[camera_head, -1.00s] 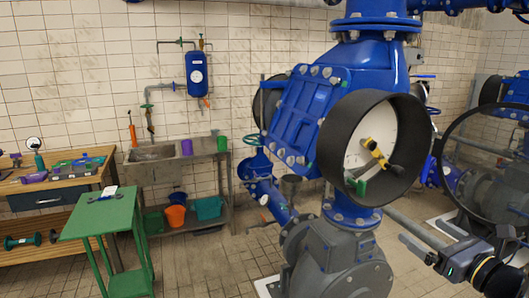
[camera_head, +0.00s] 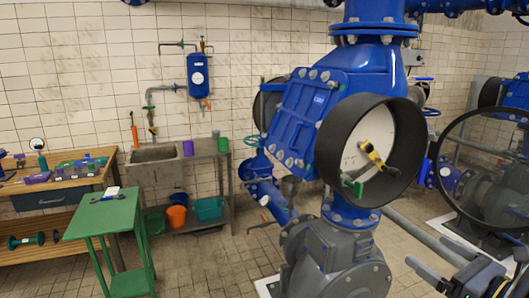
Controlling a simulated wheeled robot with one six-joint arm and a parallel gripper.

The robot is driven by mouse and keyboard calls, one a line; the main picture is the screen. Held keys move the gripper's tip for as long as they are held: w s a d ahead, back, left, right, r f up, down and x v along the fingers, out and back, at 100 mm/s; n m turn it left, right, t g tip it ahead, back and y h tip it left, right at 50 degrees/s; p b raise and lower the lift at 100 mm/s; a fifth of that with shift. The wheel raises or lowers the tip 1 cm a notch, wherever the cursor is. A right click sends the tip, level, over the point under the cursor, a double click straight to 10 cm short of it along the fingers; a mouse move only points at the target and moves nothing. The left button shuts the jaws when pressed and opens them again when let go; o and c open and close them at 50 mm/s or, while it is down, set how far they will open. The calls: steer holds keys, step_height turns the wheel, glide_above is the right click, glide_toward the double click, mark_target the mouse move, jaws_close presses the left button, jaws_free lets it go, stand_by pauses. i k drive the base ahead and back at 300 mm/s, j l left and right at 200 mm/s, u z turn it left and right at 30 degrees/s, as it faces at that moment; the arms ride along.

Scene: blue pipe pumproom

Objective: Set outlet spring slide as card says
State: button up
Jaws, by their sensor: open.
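I cannot tell for sure which part is the outlet spring slide. My gripper (camera_head: 424,272) shows at the lower right, below and right of the housing, apart from it. It is open, with nothing seen in it.
A wooden workbench (camera_head: 50,187) with tools stands at the left, behind the green table. A sink (camera_head: 153,153) and buckets, one orange (camera_head: 176,216), stand by the wall. A large black ring (camera_head: 452,142) and more pipework crowd the right. Floor between table and pump is clear.

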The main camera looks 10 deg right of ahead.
mark_target(358, 187)
steer(key=u, duration=1.3)
steer(key=i+l, duration=0.45)
steer(key=i, duration=0.2)
steer(key=i+l, duration=0.4)
steer(key=i, duration=0.25)
steer(key=i+l+u, duration=0.1)
steer(key=i+l, duration=0.35)
steer(key=i, duration=0.2)
steer(key=i+j, duration=0.15)
steer(key=j, duration=0.15)
